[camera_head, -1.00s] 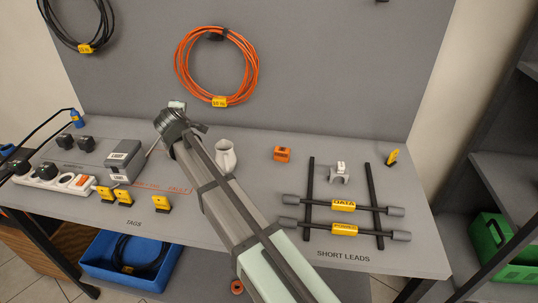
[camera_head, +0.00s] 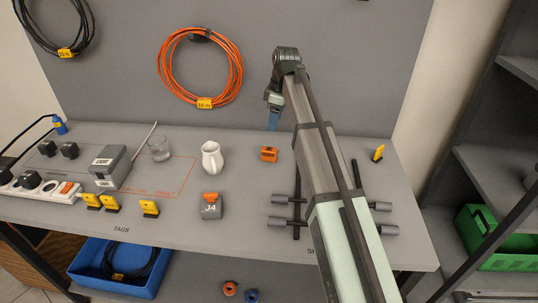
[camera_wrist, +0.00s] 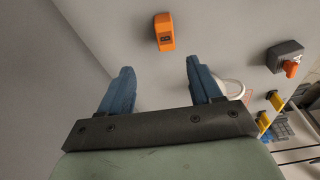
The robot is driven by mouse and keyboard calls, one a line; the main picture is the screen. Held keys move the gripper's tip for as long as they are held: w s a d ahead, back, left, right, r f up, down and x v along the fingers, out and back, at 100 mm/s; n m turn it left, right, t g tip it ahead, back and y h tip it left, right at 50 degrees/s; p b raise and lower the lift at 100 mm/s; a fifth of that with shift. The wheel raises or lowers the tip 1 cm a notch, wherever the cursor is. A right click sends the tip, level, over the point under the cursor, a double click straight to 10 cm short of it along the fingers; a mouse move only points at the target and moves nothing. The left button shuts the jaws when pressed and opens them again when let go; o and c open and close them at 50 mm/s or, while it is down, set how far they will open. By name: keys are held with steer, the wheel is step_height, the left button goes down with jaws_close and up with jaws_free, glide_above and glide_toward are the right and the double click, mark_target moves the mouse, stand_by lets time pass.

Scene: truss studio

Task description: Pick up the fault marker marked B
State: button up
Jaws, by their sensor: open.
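No letter B is readable on anything in these frames. A small orange block with a dark marked face (camera_head: 269,154) stands on the grey table; the wrist view shows an orange block (camera_wrist: 164,32) ahead of my fingers. Yellow upright markers (camera_head: 149,207) stand in a row at the front left, and one more yellow marker (camera_head: 378,152) stands at the far right. Their faces are too small to read. My gripper (camera_head: 272,120) has blue fingers and hangs behind the orange block in the head view. In the wrist view my gripper (camera_wrist: 159,66) is open and empty.
A white jug (camera_head: 212,158), a glass (camera_head: 159,149) and a grey piece with an orange top, apparently reading J4 (camera_head: 211,207), stand left of the block. A grey box (camera_head: 110,168) is farther left. My arm partly hides the short leads (camera_head: 375,206).

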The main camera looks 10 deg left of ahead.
mark_target(269, 149)
steer(key=f, duration=0.8)
steer(key=shift+a+f, duration=0.1)
steer(key=shift+a, duration=0.3)
steer(key=shift+s+a+f, duration=0.1)
steer(key=shift+a+f, duration=0.1)
steer(key=shift+f, duration=0.65)
steer(key=shift+s+a+f, duration=0.1)
steer(key=shift+a+f, duration=0.05)
steer(key=shift+f, duration=0.75)
steer(key=shift+s+a+f, duration=0.1)
steer(key=shift+a+f, duration=0.1)
steer(key=shift+f, duration=0.65)
steer(key=c, duration=1)
steer(key=shift+r, duration=0.1)
steer(key=shift+c, duration=0.2)
